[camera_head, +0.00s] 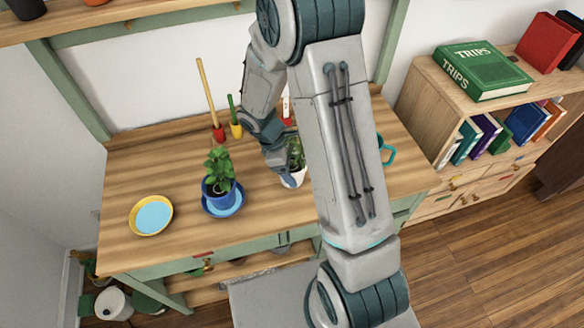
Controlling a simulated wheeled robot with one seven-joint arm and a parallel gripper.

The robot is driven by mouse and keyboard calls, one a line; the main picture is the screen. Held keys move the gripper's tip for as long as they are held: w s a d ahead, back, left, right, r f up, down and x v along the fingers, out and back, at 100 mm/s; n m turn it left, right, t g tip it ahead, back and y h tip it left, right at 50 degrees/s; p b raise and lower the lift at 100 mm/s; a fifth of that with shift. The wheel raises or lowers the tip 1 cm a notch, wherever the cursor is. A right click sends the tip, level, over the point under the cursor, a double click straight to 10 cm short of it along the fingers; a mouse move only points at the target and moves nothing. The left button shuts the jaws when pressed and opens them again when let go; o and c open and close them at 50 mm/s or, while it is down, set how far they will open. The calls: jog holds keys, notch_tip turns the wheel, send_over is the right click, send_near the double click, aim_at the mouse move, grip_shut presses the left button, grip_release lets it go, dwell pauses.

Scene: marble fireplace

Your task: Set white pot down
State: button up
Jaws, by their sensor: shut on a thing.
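The white pot (294,180) with a leafy green plant is on or just above the wooden table (260,215), near its middle. It is partly hidden by my arm. My gripper (287,174) reaches it from the left and is shut on it. The pot looks close to upright. I cannot tell whether its base touches the wood.
A blue pot (217,193) with a plant stands on a blue saucer to the left. A yellow-rimmed dish (151,215) lies further left. Tools with red (219,134) and yellow ends stand behind. A teal mug (386,150) is right of my arm. The front middle of the table is bare.

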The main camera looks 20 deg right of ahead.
jog(key=shift+f, duration=0.7)
jog(key=shift+f, duration=0.1)
jog(key=o, duration=1.2)
jog(key=v, duration=1.2)
jog(key=shift+d, duration=0.1)
jog(key=s+d+r+m+t+y, duration=0.2)
jog(key=s+r+m, duration=0.4)
jog(key=s, duration=0.2)
jog(key=s+d+r+m+t+y, duration=0.2)
jog(key=s+r+m, duration=0.4)
jog(key=s+m, duration=0.1)
jog(key=shift+s+r+t, duration=0.25)
jog(key=shift+s+t, duration=0.15)
jog(key=shift+s, duration=0.15)
